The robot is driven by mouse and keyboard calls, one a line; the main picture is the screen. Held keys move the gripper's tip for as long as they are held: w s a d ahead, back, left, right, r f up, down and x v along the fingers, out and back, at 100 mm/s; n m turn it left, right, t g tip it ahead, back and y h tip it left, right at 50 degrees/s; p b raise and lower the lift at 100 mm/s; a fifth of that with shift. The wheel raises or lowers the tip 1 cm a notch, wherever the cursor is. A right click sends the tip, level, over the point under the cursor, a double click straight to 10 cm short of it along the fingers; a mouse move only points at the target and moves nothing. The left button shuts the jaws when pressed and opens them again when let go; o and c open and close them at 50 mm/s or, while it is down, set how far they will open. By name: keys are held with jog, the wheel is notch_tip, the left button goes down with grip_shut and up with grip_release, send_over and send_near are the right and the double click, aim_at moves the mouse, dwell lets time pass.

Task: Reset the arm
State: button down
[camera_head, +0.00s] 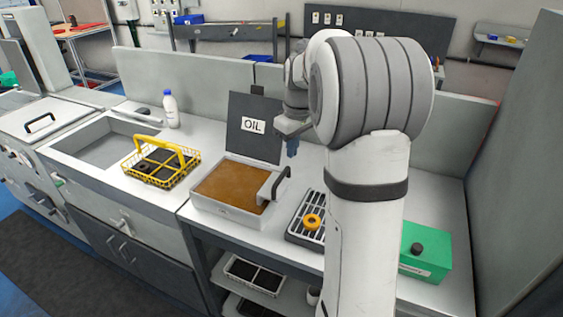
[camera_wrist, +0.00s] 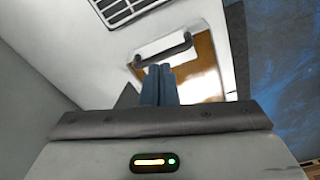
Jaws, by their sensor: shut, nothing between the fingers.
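In the wrist view the box's handle (camera_wrist: 166,53) and brown surface lie beyond the fingers. My arm hides part of the counter.
A black rack (camera_head: 296,234) with an orange ring (camera_head: 313,221) stands right of the oil box. A green box (camera_head: 428,262) is farther right. A yellow basket (camera_head: 160,165) and a white bottle (camera_head: 170,111) are left. A low grey partition (camera_head: 200,80) runs behind the counter.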

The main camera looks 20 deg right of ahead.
dwell(0.5)
jog(key=s+a+m, duration=0.1)
jog(key=s+a, duration=0.3)
jog(key=s, duration=0.4)
jog(key=s+a+m+t, duration=0.1)
jog(key=s+a, duration=0.3)
jog(key=s, duration=0.5)
jog(key=s+a+m+t, duration=0.1)
jog(key=s+a+m, duration=0.2)
jog(key=s, duration=0.6)
jog(key=shift+s+a+h, duration=0.15)
jog(key=shift+a+h, duration=0.15)
jog(key=shift+a, duration=0.5)
